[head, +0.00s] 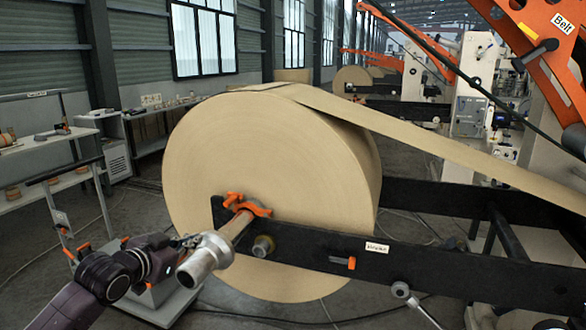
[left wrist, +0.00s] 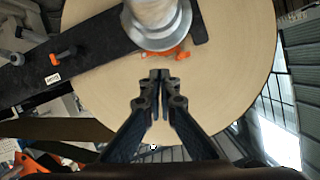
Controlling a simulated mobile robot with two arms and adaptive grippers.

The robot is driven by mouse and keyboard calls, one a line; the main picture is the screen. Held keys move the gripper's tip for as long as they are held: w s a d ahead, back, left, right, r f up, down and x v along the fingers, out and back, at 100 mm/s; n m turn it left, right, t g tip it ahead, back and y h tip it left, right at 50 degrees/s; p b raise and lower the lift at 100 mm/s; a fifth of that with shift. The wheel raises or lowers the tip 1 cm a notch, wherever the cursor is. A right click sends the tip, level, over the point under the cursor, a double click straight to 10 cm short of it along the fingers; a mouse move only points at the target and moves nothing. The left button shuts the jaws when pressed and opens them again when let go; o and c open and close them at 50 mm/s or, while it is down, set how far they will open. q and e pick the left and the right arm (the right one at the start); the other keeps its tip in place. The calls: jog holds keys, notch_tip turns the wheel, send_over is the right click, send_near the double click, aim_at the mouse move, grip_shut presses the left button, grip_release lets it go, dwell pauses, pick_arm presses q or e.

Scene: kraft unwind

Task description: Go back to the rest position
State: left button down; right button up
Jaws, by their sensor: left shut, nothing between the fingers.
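My left gripper (left wrist: 159,76) is shut and empty in the left wrist view, its fingertips together in front of the flat face of a big kraft paper roll (left wrist: 225,85). In the head view my left gripper (head: 188,241) is by the silver end of the roll's shaft (head: 205,257), which partly hides it; I cannot tell whether they touch. The shaft end also shows just above the fingertips in the left wrist view (left wrist: 158,28). The paper roll (head: 240,160) stands on the black unwind stand, and a web runs off it to the right. My right gripper is not in view.
The black stand arm (head: 400,262) with an orange clamp (head: 247,205) and an orange lever (head: 343,262) is beside my left gripper. A shelf table (head: 40,140) and a small grey stand (head: 165,298) are at the left. An orange machine arm (head: 535,35) hangs at upper right.

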pick_arm(q)
jog(key=s+d+f+g, duration=0.2)
jog(key=s+d+f, duration=0.3)
jog(key=s+f, duration=0.45)
jog(key=s+d+f+g, duration=0.3)
jog(key=s+d+f, duration=0.1)
jog(key=s+f, duration=0.6)
jog(key=s+a+f+n+g+y, duration=0.1)
jog(key=s+a+f+n+g, duration=0.15)
jog(key=s, duration=0.65)
jog(key=s+a+f+n+g+y, duration=0.1)
jog(key=s+f+y, duration=0.15)
jog(key=s, duration=0.65)
jog(key=s+a+f+n+g+y, duration=0.15)
jog(key=s+f, duration=0.25)
jog(key=s, duration=0.5)
notch_tip(320, 180, down, 28)
jog(key=s+g+h, duration=0.1)
jog(key=s+g, duration=0.1)
jog(key=s+a+f, duration=0.2)
jog(key=s+f, duration=1.3)
jog(key=s, duration=0.2)
jog(key=shift+a+g, duration=0.25)
jog(key=shift+g, duration=0.15)
